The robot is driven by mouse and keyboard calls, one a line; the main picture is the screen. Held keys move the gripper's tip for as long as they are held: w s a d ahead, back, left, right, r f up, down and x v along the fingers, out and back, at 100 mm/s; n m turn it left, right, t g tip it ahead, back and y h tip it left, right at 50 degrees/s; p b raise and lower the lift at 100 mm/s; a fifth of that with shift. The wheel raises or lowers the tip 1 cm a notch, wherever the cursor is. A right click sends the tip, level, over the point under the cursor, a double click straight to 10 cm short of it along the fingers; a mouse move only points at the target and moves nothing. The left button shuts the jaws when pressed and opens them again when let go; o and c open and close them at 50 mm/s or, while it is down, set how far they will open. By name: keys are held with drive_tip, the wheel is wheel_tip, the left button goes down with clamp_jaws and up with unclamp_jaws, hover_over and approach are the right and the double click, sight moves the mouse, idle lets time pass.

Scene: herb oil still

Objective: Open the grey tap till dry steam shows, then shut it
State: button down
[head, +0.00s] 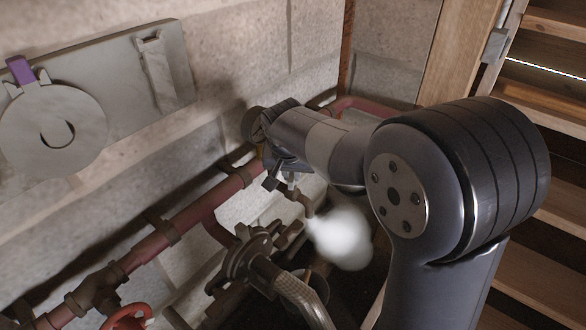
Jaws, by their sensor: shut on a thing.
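The small grey tap (291,187) is on the red pipe along the wall, near the middle of the head view. Its short spout (305,204) points down. A dense, opaque white cloud of steam (342,238) hangs just below and right of the spout. My gripper (273,178) is at the top of the tap and shut on it. The gripper and my wrist hide most of the handle, so I cannot tell its angle.
The red pipe (152,245) runs along the wall. A dark flanged fitting (245,258) with a braided hose (302,298) stands in front. A red handwheel (127,317) is at lower left. A grey wall panel (122,90) carries a purple tag (20,70). Wooden shelves (555,110) stand right.

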drive_tip(key=shift+a+m+h, duration=0.15)
drive_tip(key=shift+m+h, duration=0.15)
drive_tip(key=shift+m, duration=0.7)
drive_tip(key=c, duration=1.5)
unclamp_jaws()
drive_tip(key=shift+o, duration=0.2)
drive_tip(key=shift+r, duration=0.1)
drive_tip(key=p+v, duration=0.3)
drive_tip(key=v, duration=0.7)
drive_tip(key=shift+r, duration=0.3)
drive_tip(key=shift+a, duration=0.15)
